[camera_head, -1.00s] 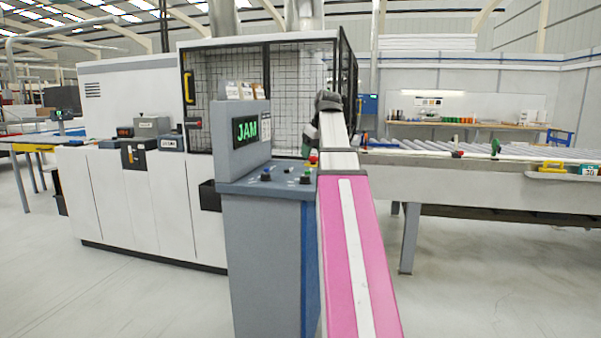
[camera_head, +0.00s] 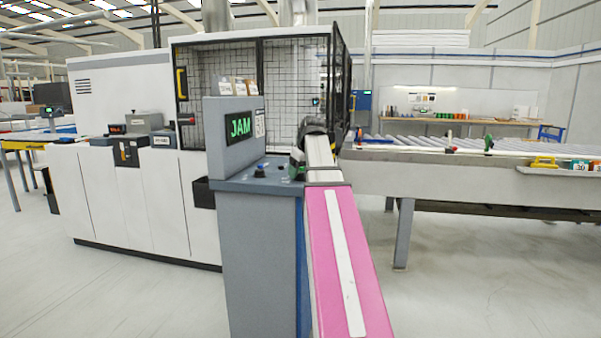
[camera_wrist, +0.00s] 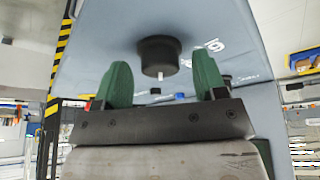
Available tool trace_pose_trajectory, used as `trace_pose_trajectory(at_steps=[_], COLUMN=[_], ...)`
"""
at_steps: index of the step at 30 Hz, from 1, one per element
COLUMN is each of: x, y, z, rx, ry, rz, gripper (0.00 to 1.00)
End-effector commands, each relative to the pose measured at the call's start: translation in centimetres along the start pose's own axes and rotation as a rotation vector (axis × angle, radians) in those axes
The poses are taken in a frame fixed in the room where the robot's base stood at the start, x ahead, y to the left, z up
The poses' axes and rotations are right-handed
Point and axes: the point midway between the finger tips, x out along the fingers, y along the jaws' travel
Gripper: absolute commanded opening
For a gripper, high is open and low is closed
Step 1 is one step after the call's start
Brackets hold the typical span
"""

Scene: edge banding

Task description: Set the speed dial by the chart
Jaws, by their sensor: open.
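A round black dial (camera_wrist: 160,55) with a white mark sits on the grey console panel (camera_wrist: 105,25) in the wrist view. The open green fingers of my gripper (camera_wrist: 163,66) stand on either side of it, with visible gaps. In the head view my gripper (camera_head: 297,163) is low over the right part of the console top (camera_head: 235,183), and it hides part of that top. The console screen (camera_head: 240,126) reads JAM in green. A small pale printed panel (camera_head: 259,123) is beside the screen; its text is too small to read.
A knob with a blue top (camera_head: 260,168) stands on the console left of my gripper. Behind is the white machine with a black mesh guard (camera_head: 225,75). A roller conveyor (camera_head: 420,146) extends to the right. The floor (camera_head: 480,290) in front is clear.

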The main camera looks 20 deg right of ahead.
Motion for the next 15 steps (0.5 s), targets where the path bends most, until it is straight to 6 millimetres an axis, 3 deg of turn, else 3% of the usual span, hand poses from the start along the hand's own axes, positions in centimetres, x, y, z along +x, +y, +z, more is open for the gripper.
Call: trace_pose_trajectory(at_steps=[10, 12, 15], x=[0.27, 0.27, 0.26], y=[-0.01, 0.0, -0.01], z=[0.0, 0.0, 0.0], rx=[0.0, 0.0, 0.0], ry=[0.0, 0.0, 0.0], rz=[0.0, 0.0, 0.0], gripper=[0.65, 0.42, 0.16])
